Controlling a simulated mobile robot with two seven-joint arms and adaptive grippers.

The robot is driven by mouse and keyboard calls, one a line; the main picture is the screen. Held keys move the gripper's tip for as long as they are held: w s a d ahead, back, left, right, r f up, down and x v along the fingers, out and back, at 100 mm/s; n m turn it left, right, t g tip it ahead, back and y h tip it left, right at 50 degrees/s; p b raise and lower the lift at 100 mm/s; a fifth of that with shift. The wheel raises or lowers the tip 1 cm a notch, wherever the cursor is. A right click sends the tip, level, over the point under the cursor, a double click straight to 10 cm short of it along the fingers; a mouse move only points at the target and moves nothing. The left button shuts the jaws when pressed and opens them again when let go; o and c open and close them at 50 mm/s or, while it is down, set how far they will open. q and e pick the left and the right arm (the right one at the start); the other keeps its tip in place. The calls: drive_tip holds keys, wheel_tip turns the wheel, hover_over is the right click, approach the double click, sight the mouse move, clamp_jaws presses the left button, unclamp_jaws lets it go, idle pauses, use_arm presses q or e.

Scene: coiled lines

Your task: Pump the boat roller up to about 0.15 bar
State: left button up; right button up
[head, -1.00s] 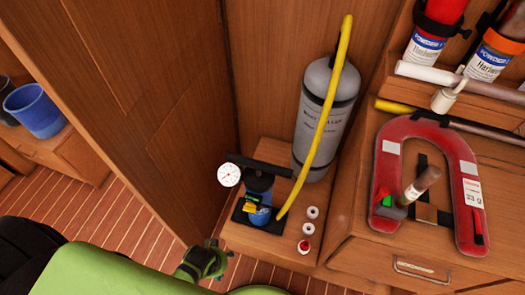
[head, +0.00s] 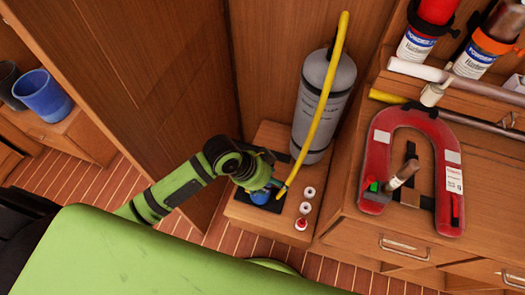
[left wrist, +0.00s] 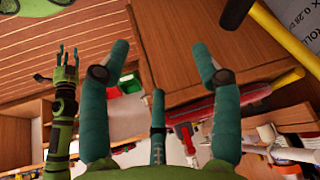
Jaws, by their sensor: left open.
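The boat roller (head: 323,112) is a grey, labelled cylinder standing upright on the low wooden step. Part of its label shows in the left wrist view (left wrist: 300,20). A yellow hose (head: 322,110) runs along its front and down to the blue hand pump (head: 259,197) on a black base. My left arm covers most of the pump, so its handle and gauge are hidden. My left gripper (head: 268,183) is above the pump; its teal fingers (left wrist: 165,65) are apart and nothing shows between them. My right gripper (left wrist: 67,55) shows small in the left wrist view.
Small white and red caps (head: 304,207) lie right of the pump. A red horseshoe buoy (head: 452,165) lies on the cabinet at right. A wooden panel (head: 150,80) stands left of the step. Blue mug (head: 42,95) at far left.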

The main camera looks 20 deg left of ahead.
use_arm(q)
drive_tip(key=w+a+m, duration=0.5)
drive_tip(key=w+a, duration=0.3)
drive_tip(key=w, duration=0.2)
drive_tip(key=shift+g, duration=0.4)
drive_tip(key=shift+p+x, duration=0.6)
drive_tip(key=shift+x, duration=3)
drive_tip(key=shift+s+a+f, duration=0.1)
drive_tip(key=shift+a, duration=0.1)
clamp_jaws()
